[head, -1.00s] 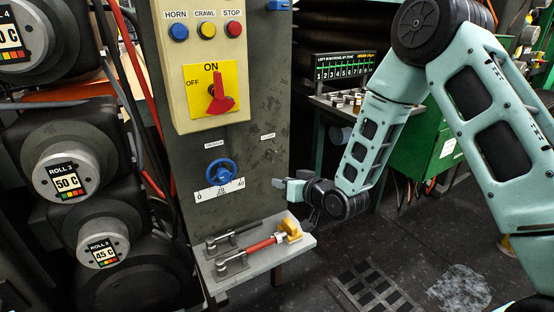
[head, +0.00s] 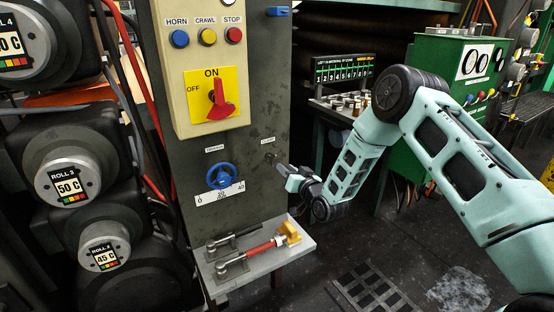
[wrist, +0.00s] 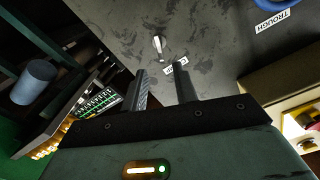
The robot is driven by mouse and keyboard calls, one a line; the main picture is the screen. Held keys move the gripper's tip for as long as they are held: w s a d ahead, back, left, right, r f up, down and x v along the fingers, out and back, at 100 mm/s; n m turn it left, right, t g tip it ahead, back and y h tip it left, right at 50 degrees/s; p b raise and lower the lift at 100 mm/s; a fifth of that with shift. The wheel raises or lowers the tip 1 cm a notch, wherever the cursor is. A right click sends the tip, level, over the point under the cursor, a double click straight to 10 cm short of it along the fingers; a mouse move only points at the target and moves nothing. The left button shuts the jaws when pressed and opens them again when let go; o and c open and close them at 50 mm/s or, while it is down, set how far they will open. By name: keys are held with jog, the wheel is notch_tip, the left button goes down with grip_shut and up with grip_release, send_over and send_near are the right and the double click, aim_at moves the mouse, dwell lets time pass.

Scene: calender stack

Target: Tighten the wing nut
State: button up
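The small metal piece that looks like the wing nut (wrist: 158,45) stands out from the grey panel, beside a small white label, in the wrist view. In the head view the wing nut (head: 270,157) is a small shape below a white label at the panel's right side. My gripper (wrist: 162,78) is open and empty, its two dark fingers apart and pointing toward the panel. The nut lies beyond the fingertips, not between them. In the head view my gripper (head: 281,170) is just below and right of the nut; the exact gap cannot be told.
A blue handwheel (head: 221,176) with a scale is left of the nut. Below, a grey shelf (head: 226,283) holds clamps with red and black handles and a yellow piece. A switch box (head: 206,115) is above. A numbered gauge rack (head: 344,68) stands behind right.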

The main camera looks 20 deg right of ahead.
aim_at(272, 159)
jog(key=x, duration=0.7)
jog(key=shift+p, duration=0.3)
grip_shut()
